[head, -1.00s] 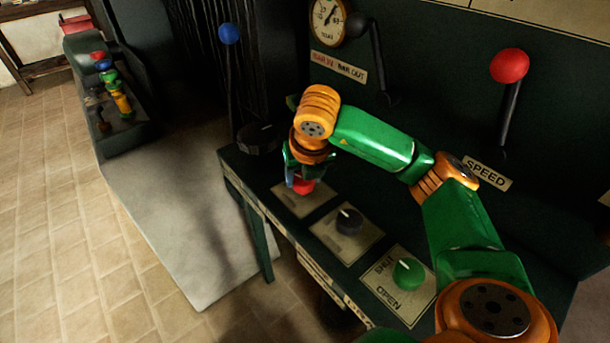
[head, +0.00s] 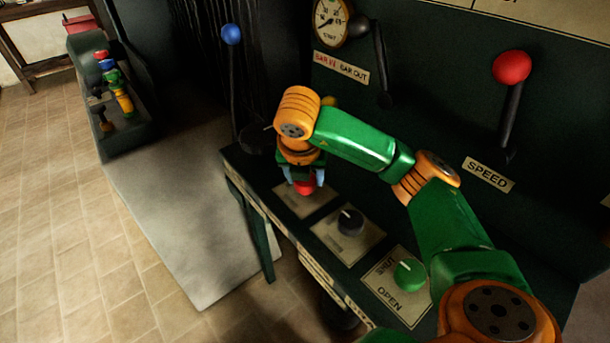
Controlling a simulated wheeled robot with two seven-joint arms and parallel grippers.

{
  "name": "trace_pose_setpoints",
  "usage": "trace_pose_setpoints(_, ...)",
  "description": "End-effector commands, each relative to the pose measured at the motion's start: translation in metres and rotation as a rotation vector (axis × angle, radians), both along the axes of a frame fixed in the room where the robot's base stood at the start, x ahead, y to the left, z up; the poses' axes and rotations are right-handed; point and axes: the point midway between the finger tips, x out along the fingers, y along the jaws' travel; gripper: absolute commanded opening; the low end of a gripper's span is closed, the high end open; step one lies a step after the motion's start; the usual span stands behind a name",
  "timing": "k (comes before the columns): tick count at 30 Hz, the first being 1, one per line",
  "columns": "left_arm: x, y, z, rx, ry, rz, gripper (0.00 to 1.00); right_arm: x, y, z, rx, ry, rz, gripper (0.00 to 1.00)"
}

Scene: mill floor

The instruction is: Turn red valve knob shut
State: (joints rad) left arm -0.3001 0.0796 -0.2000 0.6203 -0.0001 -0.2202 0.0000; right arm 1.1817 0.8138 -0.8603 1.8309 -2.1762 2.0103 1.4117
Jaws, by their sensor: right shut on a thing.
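The red valve knob (head: 304,188) sits on a plate (head: 291,201) at the far left end of the row of knobs on the dark green bench. My right gripper (head: 305,181) comes down on it from above, with pale bluish fingers on either side, and is shut on it. The knob's pointer and most of its plate's lettering are hidden or too small to read. My left gripper is not in view.
A black knob (head: 350,222) and a green knob (head: 409,273) with an OPEN label stand on plates nearer me. A red-topped lever (head: 511,68), a blue-topped lever (head: 231,35) and a gauge (head: 329,20) are behind. A bin of tools (head: 118,95) stands at left.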

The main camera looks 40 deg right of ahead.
Motion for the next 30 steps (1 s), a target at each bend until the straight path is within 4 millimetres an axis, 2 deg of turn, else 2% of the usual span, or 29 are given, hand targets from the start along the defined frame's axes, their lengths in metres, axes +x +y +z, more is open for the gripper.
trace_pose_setpoints(4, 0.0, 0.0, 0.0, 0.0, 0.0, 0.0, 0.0, 0.0, 0.0, -0.001, 0.0, 0.001, 0.0, 0.03)
trace_pose_setpoints(5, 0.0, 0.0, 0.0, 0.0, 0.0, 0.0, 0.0, 0.0, 0.0, -0.001, 0.0, 0.001, 0.0, 0.61)
trace_pose_setpoints(8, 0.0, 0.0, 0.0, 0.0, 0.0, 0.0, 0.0, 0.0, 0.0, -0.001, 0.0, 0.001, 0.0, 0.88)
trace_pose_setpoints(17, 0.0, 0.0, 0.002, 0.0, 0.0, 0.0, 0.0, 0.0, 0.0, 0.003, -0.001, 0.0, 0.001, 0.89)
trace_pose_setpoints(24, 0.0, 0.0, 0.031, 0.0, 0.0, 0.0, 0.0, -0.013, 0.011, 0.052, -0.003, -0.003, 0.002, 0.89)
trace_pose_setpoints(30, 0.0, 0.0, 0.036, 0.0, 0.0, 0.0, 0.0, -0.02, 0.018, 0.066, 0.0, 0.0, 0.001, 0.89)
